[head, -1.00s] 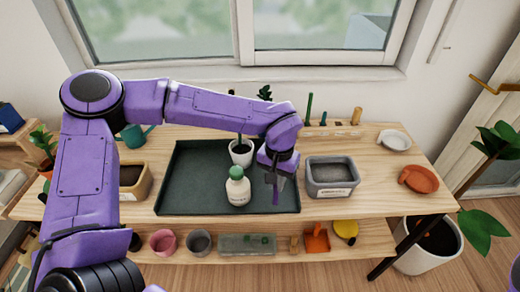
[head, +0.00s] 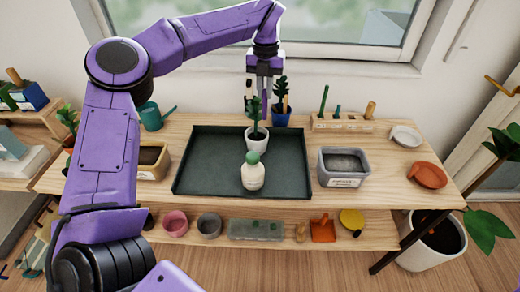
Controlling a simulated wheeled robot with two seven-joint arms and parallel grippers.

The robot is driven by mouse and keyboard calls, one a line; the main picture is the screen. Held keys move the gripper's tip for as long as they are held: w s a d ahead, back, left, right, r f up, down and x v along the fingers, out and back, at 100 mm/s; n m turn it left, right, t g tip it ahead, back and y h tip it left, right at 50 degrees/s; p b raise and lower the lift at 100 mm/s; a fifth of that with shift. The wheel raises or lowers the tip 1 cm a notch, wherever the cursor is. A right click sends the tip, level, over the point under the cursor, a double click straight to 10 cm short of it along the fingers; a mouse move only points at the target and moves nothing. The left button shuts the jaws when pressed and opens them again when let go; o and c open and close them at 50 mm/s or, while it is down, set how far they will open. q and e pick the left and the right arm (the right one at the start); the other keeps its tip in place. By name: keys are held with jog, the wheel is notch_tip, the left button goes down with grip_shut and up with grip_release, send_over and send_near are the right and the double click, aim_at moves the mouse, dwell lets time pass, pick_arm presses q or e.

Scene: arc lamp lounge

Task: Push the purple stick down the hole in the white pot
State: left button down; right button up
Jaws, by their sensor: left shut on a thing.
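My right gripper is not in view.
A blue pot (head: 280,117) with a plant stands behind the tray. A grey planter (head: 343,168) is to the right and a wooden rack (head: 342,124) at the back right. The tray's left part is clear.

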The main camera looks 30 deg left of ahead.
pick_arm(q)
notch_tip(320, 180, down, 16)
jog(key=a+n+p, duration=0.2)
jog(key=n, duration=0.4)
jog(key=shift+w+p, duration=0.35)
jog(key=shift+w, duration=0.1)
jog(key=c, duration=1.1)
grip_release()
notch_tip(320, 180, up, 12)
jog(key=b, duration=0.2)
jog(key=shift+r, duration=0.2)
